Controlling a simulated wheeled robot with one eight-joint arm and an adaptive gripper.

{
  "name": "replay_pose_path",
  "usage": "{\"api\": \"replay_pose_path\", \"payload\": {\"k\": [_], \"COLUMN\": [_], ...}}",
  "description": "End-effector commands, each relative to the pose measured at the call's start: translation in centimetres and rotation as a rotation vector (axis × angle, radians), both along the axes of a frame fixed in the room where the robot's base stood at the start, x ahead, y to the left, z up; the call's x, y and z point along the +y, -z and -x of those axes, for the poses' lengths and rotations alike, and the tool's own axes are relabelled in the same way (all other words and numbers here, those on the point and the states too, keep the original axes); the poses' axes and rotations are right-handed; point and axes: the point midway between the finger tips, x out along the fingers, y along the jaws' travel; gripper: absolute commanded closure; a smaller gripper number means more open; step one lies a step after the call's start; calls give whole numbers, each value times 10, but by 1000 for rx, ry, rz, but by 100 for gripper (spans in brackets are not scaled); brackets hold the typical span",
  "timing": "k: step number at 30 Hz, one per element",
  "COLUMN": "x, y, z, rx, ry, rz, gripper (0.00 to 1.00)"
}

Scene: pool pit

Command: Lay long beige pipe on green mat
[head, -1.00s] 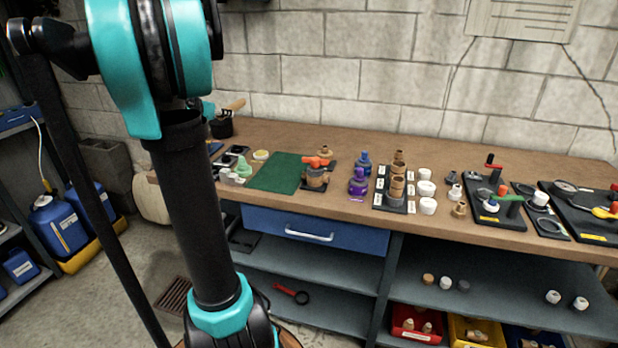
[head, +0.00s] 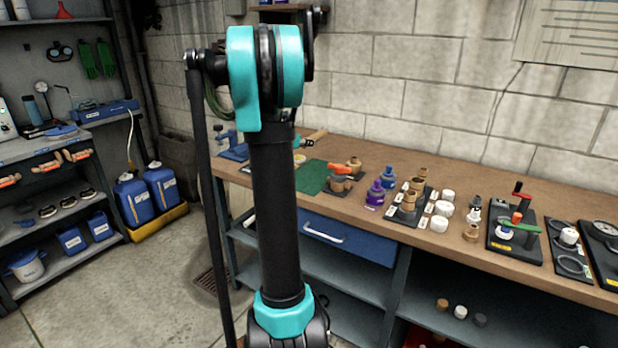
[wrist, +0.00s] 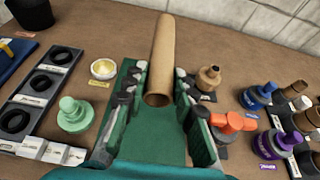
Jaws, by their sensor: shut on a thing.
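The long beige pipe (wrist: 164,42) lies lengthwise between the fingers of my gripper (wrist: 159,75) in the wrist view, its hollow near end facing the camera. My gripper is shut on it. The far end points toward the wall. The green mat (wrist: 150,145) shows below the fingers and the pipe's near end; I cannot tell whether the pipe touches it. In the head view the mat (head: 312,178) lies on the bench beside my arm. A beige length that looks like the pipe (head: 317,136) shows right of my arm, which hides most of my gripper.
Left of the mat are a pale green fitting (wrist: 74,115), a yellow-white round dish (wrist: 103,69) and a tray of black rings (wrist: 40,90). Right of it stand a brass fitting (wrist: 208,77), an orange-handled valve (wrist: 232,124) and purple (wrist: 283,142) and blue (wrist: 259,96) fittings.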

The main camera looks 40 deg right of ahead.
Motion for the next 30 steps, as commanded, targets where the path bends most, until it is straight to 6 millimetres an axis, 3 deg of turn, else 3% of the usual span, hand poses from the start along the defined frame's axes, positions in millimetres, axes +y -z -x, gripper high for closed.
{"api": "replay_pose_path", "payload": {"k": [6,12,30], "x": [0,0,0], "y": [55,93,143], "z": [-1,0,0], "rx": [0,0,0], "ry": [0,0,0], "rz": [0,0,0], "gripper": [100,100,100]}}
